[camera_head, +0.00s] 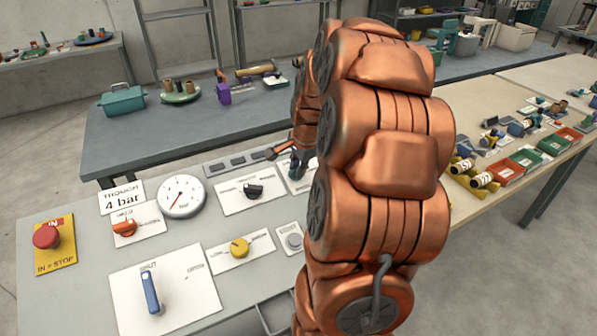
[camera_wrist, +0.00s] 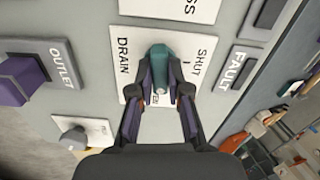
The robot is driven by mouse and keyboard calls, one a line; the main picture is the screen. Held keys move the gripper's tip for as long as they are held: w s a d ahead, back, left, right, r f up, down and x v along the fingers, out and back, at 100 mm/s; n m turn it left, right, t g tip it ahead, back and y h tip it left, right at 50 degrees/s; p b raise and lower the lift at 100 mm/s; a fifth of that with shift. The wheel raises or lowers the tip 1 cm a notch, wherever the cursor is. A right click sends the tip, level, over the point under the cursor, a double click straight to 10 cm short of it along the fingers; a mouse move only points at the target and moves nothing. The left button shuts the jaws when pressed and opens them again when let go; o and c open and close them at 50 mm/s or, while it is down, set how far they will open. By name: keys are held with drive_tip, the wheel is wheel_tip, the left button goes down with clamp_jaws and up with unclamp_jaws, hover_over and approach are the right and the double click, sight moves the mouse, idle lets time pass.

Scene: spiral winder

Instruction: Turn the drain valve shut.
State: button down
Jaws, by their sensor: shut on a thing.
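The drain valve's teal handle (camera_wrist: 160,62) stands on a white plate (camera_wrist: 133,38) in the wrist view. The plate reads DRAIN on the left and SHUT on the right, with a short mark beside SHUT. The handle lies roughly up and down in that picture. My gripper (camera_wrist: 167,93) is shut on its lower part, one dark finger on each side. Lettering low on the plate is mostly hidden by the fingers. In the head view my copper arm covers most of this area, and I cannot make out the grip there.
A purple knob (camera_wrist: 22,78) by an OUTLET label (camera_wrist: 63,64) and a FAULT label (camera_wrist: 239,70) flank the plate. The head view shows a red stop button (camera_head: 47,236), a gauge (camera_head: 181,194), a blue lever (camera_head: 151,292) and a yellow knob (camera_head: 239,247) on the panel.

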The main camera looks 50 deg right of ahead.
drive_tip(key=n+b, duration=0.2)
drive_tip(key=b, duration=0.1)
drive_tip(key=shift+f+n, duration=0.3)
drive_tip(key=shift+f, duration=0.1)
drive_tip(key=n+b, duration=0.5)
drive_tip(key=b, duration=0.1)
drive_tip(key=shift+r+n, duration=0.1)
drive_tip(key=shift+n, duration=0.2)
drive_tip(key=n+b, duration=0.3)
drive_tip(key=n, duration=0.1)
drive_tip(key=shift+r, duration=0.1)
drive_tip(key=shift+r+n+b, duration=0.1)
drive_tip(key=shift+n+b, duration=0.6)
drive_tip(key=shift+n, duration=1.3)
drive_tip(key=c, duration=1.1)
unclamp_jaws()
drive_tip(key=shift+r, duration=0.1)
drive_tip(key=shift+r, duration=0.1)
